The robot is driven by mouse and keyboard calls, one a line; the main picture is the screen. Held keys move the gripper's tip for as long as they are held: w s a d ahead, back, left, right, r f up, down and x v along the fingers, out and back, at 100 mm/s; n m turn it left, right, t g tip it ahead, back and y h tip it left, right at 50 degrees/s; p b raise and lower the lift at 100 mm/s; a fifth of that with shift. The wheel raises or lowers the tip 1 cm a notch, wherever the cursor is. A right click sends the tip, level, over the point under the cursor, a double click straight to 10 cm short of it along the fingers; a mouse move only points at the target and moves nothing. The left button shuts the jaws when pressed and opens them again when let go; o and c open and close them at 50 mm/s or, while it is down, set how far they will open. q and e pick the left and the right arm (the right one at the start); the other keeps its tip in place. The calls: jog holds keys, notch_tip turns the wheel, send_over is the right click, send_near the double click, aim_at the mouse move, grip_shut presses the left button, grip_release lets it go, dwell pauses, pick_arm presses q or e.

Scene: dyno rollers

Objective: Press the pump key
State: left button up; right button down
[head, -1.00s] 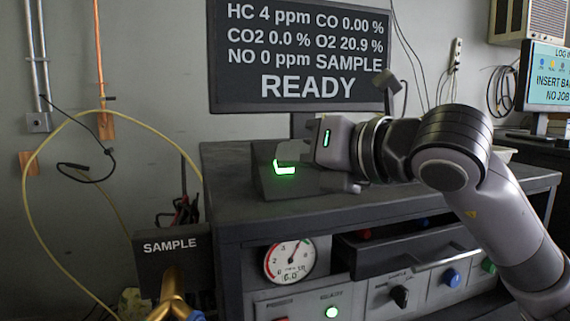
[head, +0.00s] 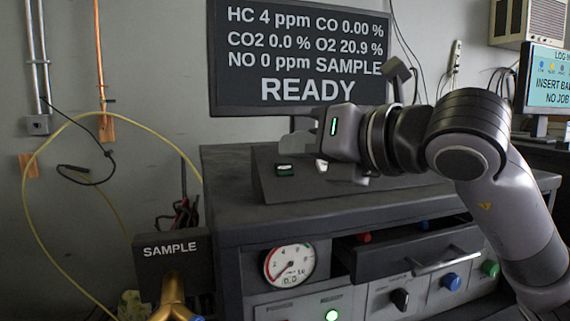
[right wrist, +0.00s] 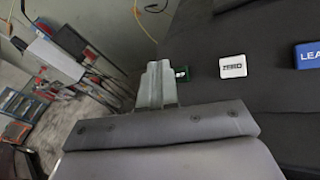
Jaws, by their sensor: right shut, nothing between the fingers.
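The small green key (head: 285,170), whose label is too small to read, sits on the dark sloped key panel (head: 263,180) on top of the cabinet. It is unlit. It also shows in the right wrist view (right wrist: 181,73), partly covered by my fingers. My right gripper (head: 291,147) is shut and empty, just above and behind the green key in the head view; the exact gap is unclear. In the right wrist view my fingertips (right wrist: 158,66) are beside the key. My left gripper is not in view.
A white ZERO key (right wrist: 233,66) and a blue LEAK key (right wrist: 307,55) share the panel. The screen (head: 300,55) reads READY. The gauge (head: 294,264) shows about zero. A drawer (head: 410,250) stands out from the cabinet. A SAMPLE box (head: 172,252) is at left.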

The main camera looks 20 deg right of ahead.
jog(key=s+r+p, duration=0.1)
jog(key=s+r, duration=0.2)
jog(key=shift+r, duration=0.3)
dwell(0.3)
